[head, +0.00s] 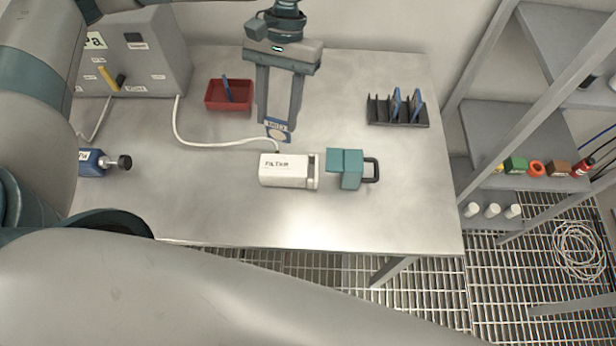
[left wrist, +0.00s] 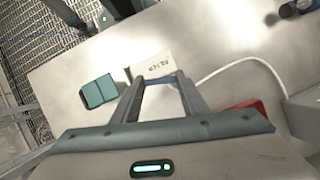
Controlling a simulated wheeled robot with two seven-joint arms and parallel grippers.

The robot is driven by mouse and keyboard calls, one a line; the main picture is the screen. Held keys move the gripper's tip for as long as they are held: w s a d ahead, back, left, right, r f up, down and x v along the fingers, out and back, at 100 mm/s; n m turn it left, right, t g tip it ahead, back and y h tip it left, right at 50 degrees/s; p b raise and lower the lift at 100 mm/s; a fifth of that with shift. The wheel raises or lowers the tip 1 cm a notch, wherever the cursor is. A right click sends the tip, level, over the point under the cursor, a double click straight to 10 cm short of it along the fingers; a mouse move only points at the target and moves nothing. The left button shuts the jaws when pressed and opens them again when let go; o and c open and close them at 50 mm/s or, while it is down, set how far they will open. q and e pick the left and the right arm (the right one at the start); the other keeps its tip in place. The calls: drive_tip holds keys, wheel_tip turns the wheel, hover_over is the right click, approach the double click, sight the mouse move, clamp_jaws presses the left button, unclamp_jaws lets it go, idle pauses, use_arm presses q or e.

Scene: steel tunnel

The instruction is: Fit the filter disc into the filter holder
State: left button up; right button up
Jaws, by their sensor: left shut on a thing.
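The filter disc (head: 278,135) has a blue frame with a pale label and a tan round middle. My left gripper (head: 278,124) is shut on it, with the disc between the fingertips, just behind the white filter holder (head: 284,170). The holder is a white box lying on the table with dark lettering and a narrow gap near its right end. The disc is apart from that gap, up and to its left. In the left wrist view only a blue edge of the disc (left wrist: 160,79) shows between the fingers, close to the holder (left wrist: 151,66). My right gripper is not in view.
A teal block (head: 346,168) with a dark handle stands right of the holder. A dark rack (head: 412,123) holds blue-framed pieces. A red tray (head: 215,105) holds a blue piece. A white hose (head: 200,144) runs from the grey cabinet (head: 150,50). The front of the table is clear.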

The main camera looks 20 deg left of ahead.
use_arm(q)
drive_tip(key=shift+a+f+b, duration=0.1)
drive_tip(key=shift+f+b, duration=0.2)
drive_tip(key=shift+f, duration=0.25)
drive_tip(key=shift+r, duration=0.1)
drive_tip(key=shift+s+d+r+n+h+p, duration=0.3)
drive_tip(key=shift+d+n+p, duration=0.25)
drive_tip(key=shift+n+p, duration=0.35)
drive_tip(key=s+d+r+n+t+h+p, duration=0.1)
drive_tip(key=d+r+n+t+p, duration=0.2)
drive_tip(key=n, duration=0.6)
drive_tip(key=s+d+r+n+t+h+p, duration=0.1)
drive_tip(key=d+r+n+t+h+p, duration=0.1)
drive_tip(key=r+n+p, duration=0.5)
drive_tip(key=d+n+p, duration=0.1)
drive_tip(key=n+p, duration=0.2)
drive_tip(key=shift+n+t+h, duration=0.3)
drive_tip(key=shift+t, duration=0.1)
drive_tip(key=shift+f, duration=0.1)
wheel_tip(320, 180, down, 13)
drive_tip(key=b, duration=0.5)
drive_tip(key=shift+b, duration=0.4)
